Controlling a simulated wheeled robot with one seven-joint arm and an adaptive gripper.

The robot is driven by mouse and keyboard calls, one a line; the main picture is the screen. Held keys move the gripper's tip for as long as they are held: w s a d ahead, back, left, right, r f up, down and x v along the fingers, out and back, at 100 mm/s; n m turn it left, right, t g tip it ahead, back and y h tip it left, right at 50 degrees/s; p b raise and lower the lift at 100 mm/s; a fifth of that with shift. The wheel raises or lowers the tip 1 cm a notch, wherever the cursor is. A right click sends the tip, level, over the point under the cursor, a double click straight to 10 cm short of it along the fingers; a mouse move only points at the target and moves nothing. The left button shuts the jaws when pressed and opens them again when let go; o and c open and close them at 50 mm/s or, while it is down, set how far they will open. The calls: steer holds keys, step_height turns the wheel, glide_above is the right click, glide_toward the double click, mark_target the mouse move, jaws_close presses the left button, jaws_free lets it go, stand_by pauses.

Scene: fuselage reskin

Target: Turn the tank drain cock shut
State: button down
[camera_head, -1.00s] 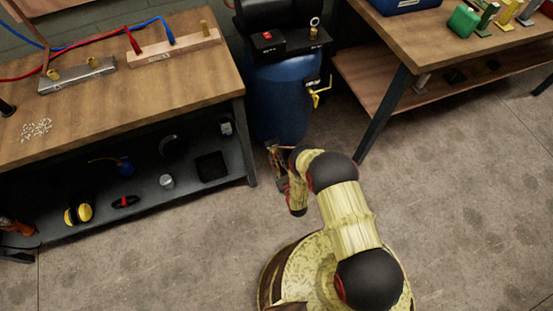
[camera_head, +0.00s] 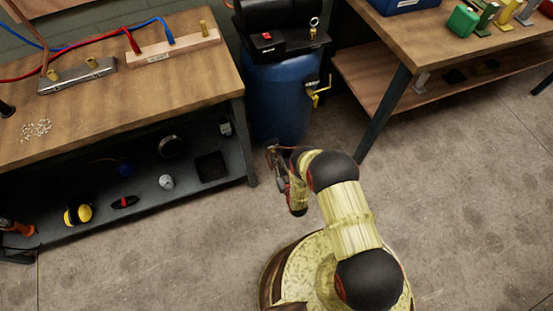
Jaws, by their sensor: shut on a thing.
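The blue tank (camera_head: 277,95) stands upright on the floor between the two benches. My gripper (camera_head: 272,152) is at the lower front of the tank, small and partly behind my own wrist. Its jaws are shut on a small part there, which I take to be the drain cock. The cock itself is hidden by the gripper, so its angle cannot be told. A yellow-handled valve (camera_head: 317,92) sticks out from the tank's right side, well above my gripper and apart from it.
A wooden bench (camera_head: 110,105) with a dark lower shelf (camera_head: 140,205) stands close on the left. Another bench's leg (camera_head: 385,115) stands to the right of the tank. The black compressor top (camera_head: 282,42) is above the tank. The floor (camera_head: 460,200) at the right is clear.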

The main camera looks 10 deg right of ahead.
steer(key=c, duration=2)
jaws_free()
steer(key=shift+o, duration=0.2)
steer(key=v, duration=1.2)
steer(key=shift+s, duration=0.1)
